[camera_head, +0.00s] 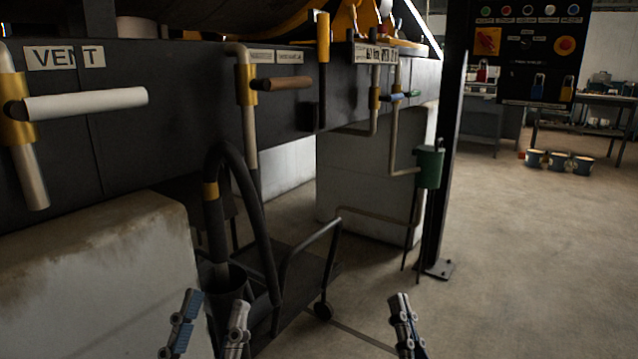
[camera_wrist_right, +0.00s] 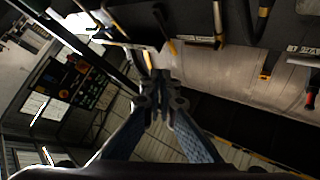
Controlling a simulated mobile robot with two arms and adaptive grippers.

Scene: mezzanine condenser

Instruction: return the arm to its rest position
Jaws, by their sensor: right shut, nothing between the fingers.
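My left gripper (camera_head: 214,302) is at the bottom of the head view, left of centre. Its two fingers stand apart with nothing seen between them. My right gripper (camera_head: 400,298) is at the bottom, right of centre, with its fingers together and empty. In the right wrist view the fingertips of the right gripper (camera_wrist_right: 160,98) meet in the middle of the picture. Both grippers point up and away from me, in front of the dark cart and the floor. Most of both arms is out of the picture.
A dark beam carries a VENT label (camera_head: 64,56), a white-handled valve (camera_head: 85,104) and a brown-handled valve (camera_head: 285,84). A hand cart (camera_head: 300,262) with a black hose (camera_head: 262,235) stands behind my left gripper. A green funnel (camera_head: 429,168) stands by a post. Floor (camera_head: 530,260) at right is clear.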

